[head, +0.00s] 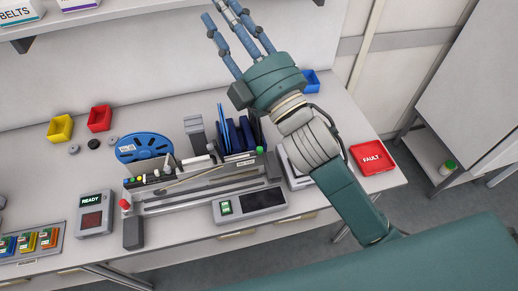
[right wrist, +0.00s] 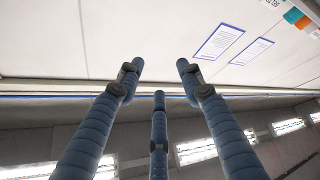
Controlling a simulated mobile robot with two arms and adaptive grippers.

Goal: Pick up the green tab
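My right gripper (head: 238,18) is raised above the back of the table, its three blue fingers pointing up and away. In the right wrist view the fingers (right wrist: 159,85) are spread apart with nothing between them. No piece is clearly identifiable as the green tab. A small green knob (head: 259,150) sits at the right end of the long grey feeder (head: 205,185), below and apart from my right gripper. A green button (head: 225,208) is on the box at the feeder's front. My left gripper is not in view.
A blue reel (head: 144,147), dark blue upright plates (head: 238,135), yellow (head: 60,128) and red (head: 99,118) bins stand behind the feeder. A READY box (head: 95,214) and a tray of coloured pieces (head: 30,243) are at left. A red FAULT tray (head: 371,158) is at right.

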